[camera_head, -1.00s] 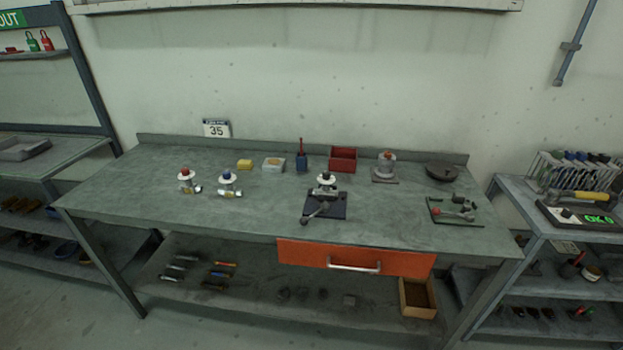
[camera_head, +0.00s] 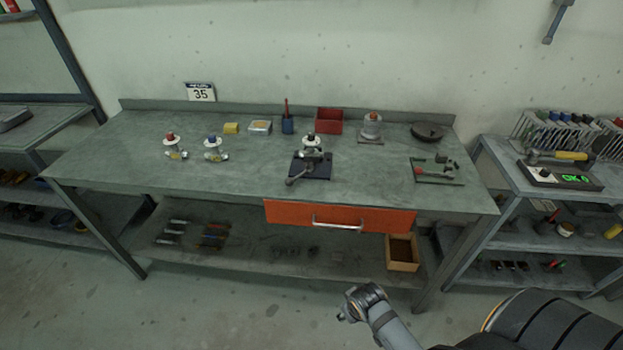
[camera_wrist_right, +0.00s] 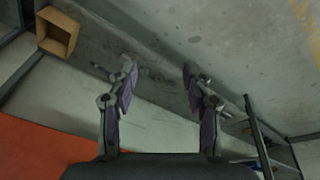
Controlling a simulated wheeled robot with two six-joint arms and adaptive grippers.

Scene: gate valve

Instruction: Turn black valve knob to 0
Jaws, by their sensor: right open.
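On the bench stand several valves with white discs. The left one has a red knob (camera_head: 170,137), and another beside it has a blue knob (camera_head: 212,140). A middle valve (camera_head: 311,141) has a small dark knob and stands just behind a dark plate with a lever vise (camera_head: 300,168). Any numbers on the discs are too small to read. My right arm enters at the lower right, its end (camera_head: 363,302) in front of and below the bench. In the right wrist view my right gripper (camera_wrist_right: 160,75) is open and empty. My left gripper is not in view.
An orange drawer (camera_head: 340,217) is in the bench front. A wooden box (camera_head: 403,252) lies on the lower shelf. A red bin (camera_head: 329,121), a grey flanged part (camera_head: 371,127) and a black round part (camera_head: 427,131) stand at the back. The bench's front left is clear.

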